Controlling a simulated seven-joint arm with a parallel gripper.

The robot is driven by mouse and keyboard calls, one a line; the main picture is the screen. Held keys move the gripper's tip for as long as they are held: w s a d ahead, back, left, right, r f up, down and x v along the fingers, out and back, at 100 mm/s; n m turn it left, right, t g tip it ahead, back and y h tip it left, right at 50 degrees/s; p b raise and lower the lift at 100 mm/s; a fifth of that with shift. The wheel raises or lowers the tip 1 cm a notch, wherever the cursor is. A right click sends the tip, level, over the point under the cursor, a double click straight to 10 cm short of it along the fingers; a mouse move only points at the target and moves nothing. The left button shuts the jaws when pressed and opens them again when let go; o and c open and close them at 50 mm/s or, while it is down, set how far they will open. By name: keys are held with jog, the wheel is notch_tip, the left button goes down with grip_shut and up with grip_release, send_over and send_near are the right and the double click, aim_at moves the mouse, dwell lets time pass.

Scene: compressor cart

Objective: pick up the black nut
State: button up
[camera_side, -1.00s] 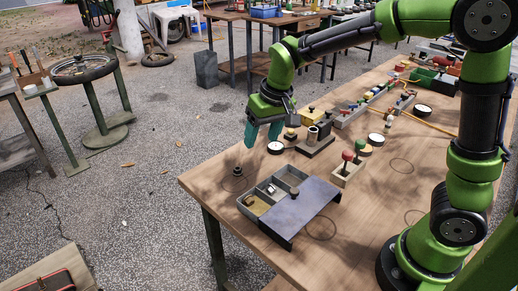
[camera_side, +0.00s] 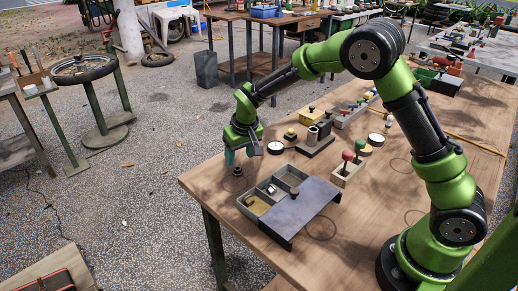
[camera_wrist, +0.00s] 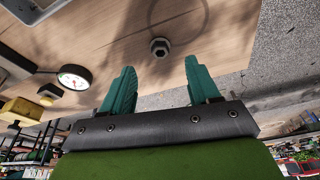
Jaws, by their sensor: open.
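The black nut (camera_side: 238,171) lies on the wooden table near its left edge, beside the compartment tray. In the wrist view the nut (camera_wrist: 159,47) is dark with a lighter hole, and it lies beyond my fingertips, midway between their lines. My gripper (camera_side: 237,161) is just above the nut in the side view, with teal fingers pointing down. In the wrist view my gripper (camera_wrist: 159,66) is open with nothing between the fingers.
A grey tray (camera_side: 243,204) with several compartments and a dark flat cover (camera_side: 300,207) sits right of the nut. A round white gauge (camera_side: 276,148) stands behind it, also in the wrist view (camera_wrist: 75,77). A yellow-topped block (camera_wrist: 22,110) is near the gauge.

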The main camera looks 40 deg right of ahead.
aim_at(238, 169)
jog(key=shift+x, duration=2.75)
jog(key=shift+s, duration=0.1)
jog(key=shift+c, duration=0.4)
jog(key=c, duration=1)
jog(key=shift+c, duration=0.2)
